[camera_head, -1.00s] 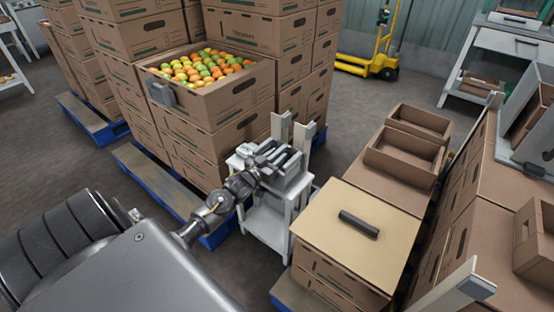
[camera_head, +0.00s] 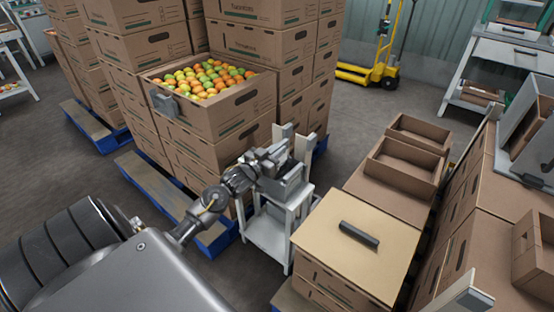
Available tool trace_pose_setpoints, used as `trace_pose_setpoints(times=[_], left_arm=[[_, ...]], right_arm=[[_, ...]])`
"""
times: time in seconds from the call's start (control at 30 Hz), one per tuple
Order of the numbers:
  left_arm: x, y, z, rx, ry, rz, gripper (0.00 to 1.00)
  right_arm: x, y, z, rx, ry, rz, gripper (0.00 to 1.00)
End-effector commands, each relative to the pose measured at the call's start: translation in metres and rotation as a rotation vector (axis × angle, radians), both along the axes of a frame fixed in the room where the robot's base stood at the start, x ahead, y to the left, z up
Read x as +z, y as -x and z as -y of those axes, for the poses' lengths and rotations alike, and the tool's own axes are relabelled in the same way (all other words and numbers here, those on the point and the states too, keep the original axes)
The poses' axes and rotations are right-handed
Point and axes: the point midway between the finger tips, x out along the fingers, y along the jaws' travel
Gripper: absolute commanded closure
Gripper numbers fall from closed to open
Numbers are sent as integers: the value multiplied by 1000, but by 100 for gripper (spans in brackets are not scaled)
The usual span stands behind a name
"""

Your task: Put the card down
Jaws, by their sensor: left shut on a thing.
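My left gripper (camera_head: 272,163) is above the grey top of a small white stand (camera_head: 268,236). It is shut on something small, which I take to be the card. I cannot make out the card itself between the fingers at this size and angle. I cannot tell whether the gripper or what it holds touches the grey top (camera_head: 288,188). Two pale upright posts stand close behind the gripper.
A crate (camera_head: 225,115) of red, orange and green tomatoes tops a carton stack behind the stand. Right of the stand, a carton (camera_head: 330,218) carries a dark bar (camera_head: 358,234). Empty open trays (camera_head: 400,167) lie beyond it. A blue pallet (camera_head: 205,240) edges the floor at left.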

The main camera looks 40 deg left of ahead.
Motion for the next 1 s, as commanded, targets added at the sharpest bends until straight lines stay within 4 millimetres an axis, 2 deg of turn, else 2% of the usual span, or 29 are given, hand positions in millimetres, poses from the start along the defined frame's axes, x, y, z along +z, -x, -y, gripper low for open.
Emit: trace_pose_setpoints(times=[0.03, 0.2, 0.67, 0.73, 0.87, 1.0], left_arm=[[9, 0, 0, -1, -2, 1, 100], [20, 0, 0, 0, 0, -1, 100], [18, 0, -4, 19, 3, -1, 100], [27, 1, -1, 32, 2, 3, 100], [40, 7, 22, 38, 5, 3, 100], [49, 23, 72, 27, 8, 2, 100]], right_arm=[[-2, 0, 0, 0, -1, -2, 0], [-8, 1, 0, 1, 0, -5, 0], [-9, 1, 0, 0, 0, -5, 0], [-9, 1, 0, 0, 0, -5, 0], [-9, 1, 0, 0, 0, -5, 0], [-9, 1, 0, 0, 0, -5, 0]])
